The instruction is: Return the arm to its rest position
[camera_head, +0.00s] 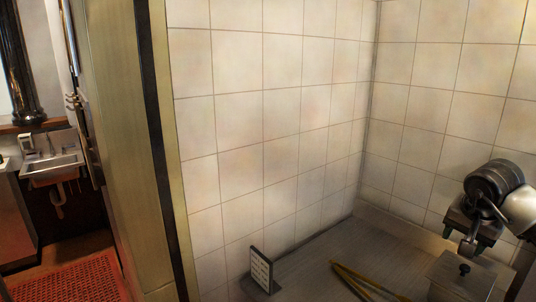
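My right gripper (468,244) hangs near the right edge of the view, with its dark and white arm entering from the right. It points down over the metal counter (385,247), just above and behind a lidded metal container. Its fingers are small and seen edge-on, so I cannot tell whether they are open or shut. I see nothing held in it. My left arm and gripper are out of view.
The lidded metal container (450,283) stands at the lower right. Yellow tongs (362,283) lie left of it, and a small upright sign (261,270) stands farther left. Tiled walls bound the counter. A sink (52,168) and red mat (75,283) are at far left.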

